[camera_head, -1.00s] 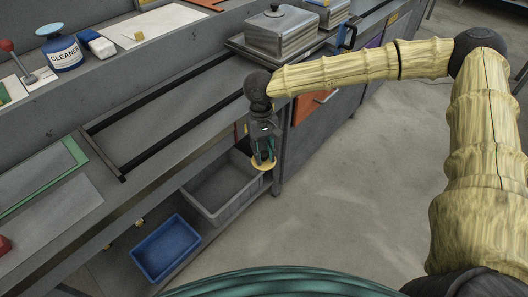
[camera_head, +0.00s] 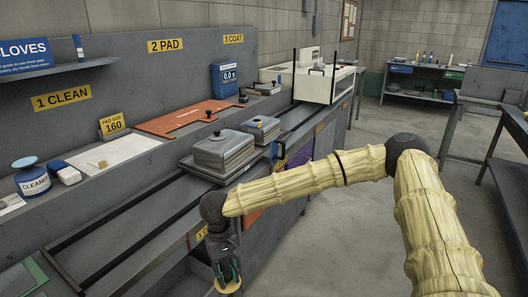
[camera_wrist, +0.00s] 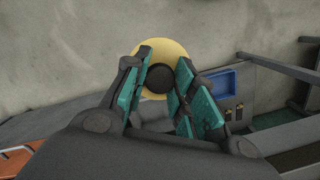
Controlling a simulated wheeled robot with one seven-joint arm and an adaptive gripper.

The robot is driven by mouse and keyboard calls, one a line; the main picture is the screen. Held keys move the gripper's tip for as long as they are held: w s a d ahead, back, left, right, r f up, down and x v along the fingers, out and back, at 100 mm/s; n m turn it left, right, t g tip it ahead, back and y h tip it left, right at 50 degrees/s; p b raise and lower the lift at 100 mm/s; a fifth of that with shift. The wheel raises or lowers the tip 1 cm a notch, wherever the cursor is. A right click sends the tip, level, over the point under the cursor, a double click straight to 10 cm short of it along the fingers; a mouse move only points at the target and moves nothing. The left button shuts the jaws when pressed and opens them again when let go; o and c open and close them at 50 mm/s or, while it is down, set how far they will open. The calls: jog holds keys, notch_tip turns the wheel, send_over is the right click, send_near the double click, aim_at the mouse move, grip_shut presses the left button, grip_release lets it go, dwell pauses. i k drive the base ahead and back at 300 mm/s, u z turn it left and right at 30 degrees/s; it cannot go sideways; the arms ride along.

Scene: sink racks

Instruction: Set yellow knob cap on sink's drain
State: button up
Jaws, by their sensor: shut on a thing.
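The yellow knob cap (camera_wrist: 178,50) is a round yellow disc with a dark knob (camera_wrist: 160,77) in the wrist view. My gripper (camera_wrist: 164,72) is shut on the knob, with a green-padded finger on each side. In the head view my gripper (camera_head: 229,278) hangs at the bottom, pointing down, with the yellow cap (camera_head: 229,287) below its fingers. It is beside the front of the grey counter, over the floor side. I cannot make out the sink's drain in either view.
Two lidded metal boxes (camera_head: 222,154) (camera_head: 260,129) stand on the counter, beyond my gripper. A cleaner tub (camera_head: 32,180) and an orange mat (camera_head: 184,117) lie farther back. Open floor lies to the right.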

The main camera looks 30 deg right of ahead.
aim_at(256, 120)
jog(key=z, duration=1.25)
jog(key=i, duration=2.45)
jog(key=u, duration=0.75)
